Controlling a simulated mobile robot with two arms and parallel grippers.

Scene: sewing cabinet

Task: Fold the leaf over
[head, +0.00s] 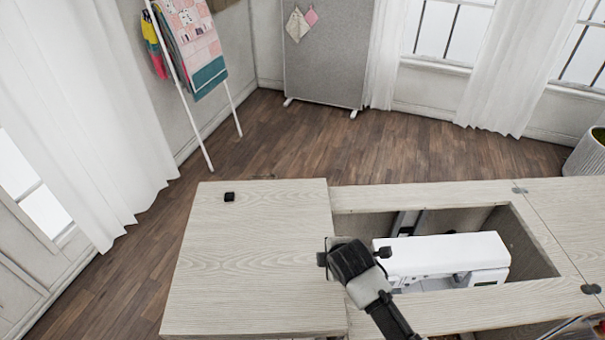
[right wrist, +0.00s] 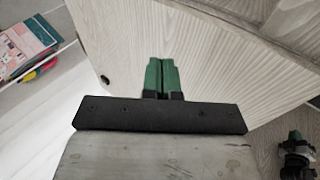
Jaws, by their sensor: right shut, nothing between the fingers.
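The sewing cabinet has a pale wood top (head: 455,315) with a rectangular opening. A pale wood leaf (head: 235,265) extends to its left and looks flat, with a small black knob (head: 229,197) near its far edge. Another panel (head: 575,235) adjoins on the right, with small metal hinges at the seam. My right gripper (head: 326,258) is over the leaf's right edge; whether it touches is unclear. In the right wrist view its green fingers (right wrist: 161,76) are shut and empty, in front of the pale wood. My left gripper is not seen in the head view.
A white sewing machine (head: 445,258) sits in the opening, close to my right arm. A white rack with hung fabrics (head: 195,45) stands at the back left. A grey board (head: 325,55) stands against the back. The wood floor beyond the cabinet is clear.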

